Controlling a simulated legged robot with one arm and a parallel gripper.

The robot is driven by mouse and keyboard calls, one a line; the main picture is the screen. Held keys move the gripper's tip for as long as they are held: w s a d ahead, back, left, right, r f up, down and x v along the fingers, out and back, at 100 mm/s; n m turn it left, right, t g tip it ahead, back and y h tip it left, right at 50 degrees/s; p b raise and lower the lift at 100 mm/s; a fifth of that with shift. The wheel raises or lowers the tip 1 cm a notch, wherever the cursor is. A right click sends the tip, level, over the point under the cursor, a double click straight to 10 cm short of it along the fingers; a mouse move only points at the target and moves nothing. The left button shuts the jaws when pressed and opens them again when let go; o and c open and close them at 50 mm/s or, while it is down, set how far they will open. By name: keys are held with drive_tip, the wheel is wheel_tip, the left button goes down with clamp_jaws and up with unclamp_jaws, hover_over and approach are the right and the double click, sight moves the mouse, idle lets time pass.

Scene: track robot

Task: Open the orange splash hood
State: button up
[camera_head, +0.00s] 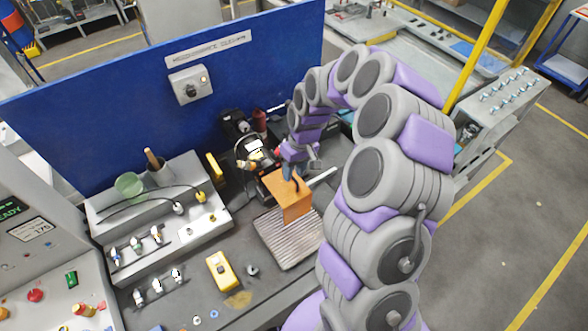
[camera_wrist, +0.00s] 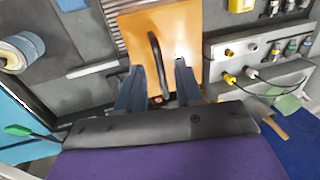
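The orange splash hood (camera_head: 291,200) stands over a ribbed metal tray (camera_head: 285,242) on the workbench. In the wrist view the hood is a flat orange panel (camera_wrist: 188,38) with a dark curved handle (camera_wrist: 156,52) on it. My gripper (camera_wrist: 160,72) is open, its two dark fingers apart on either side of the lower part of the handle. I cannot tell whether either finger touches it. In the head view my gripper (camera_head: 291,170) is at the hood's upper edge, and it and my arm hide part of the machine behind.
A blue back panel (camera_head: 120,110) with a switch box (camera_head: 190,84) rises behind the bench. A grey connector block (camera_head: 160,225) and a yellow device (camera_head: 221,271) are left of the tray. A dark machine (camera_head: 248,150) stands behind the hood. Floor on the right is clear.

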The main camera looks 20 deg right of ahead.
drive_tip(key=shift+f, duration=0.1)
drive_tip(key=shift+c, duration=0.4)
clamp_jaws()
idle(1.0)
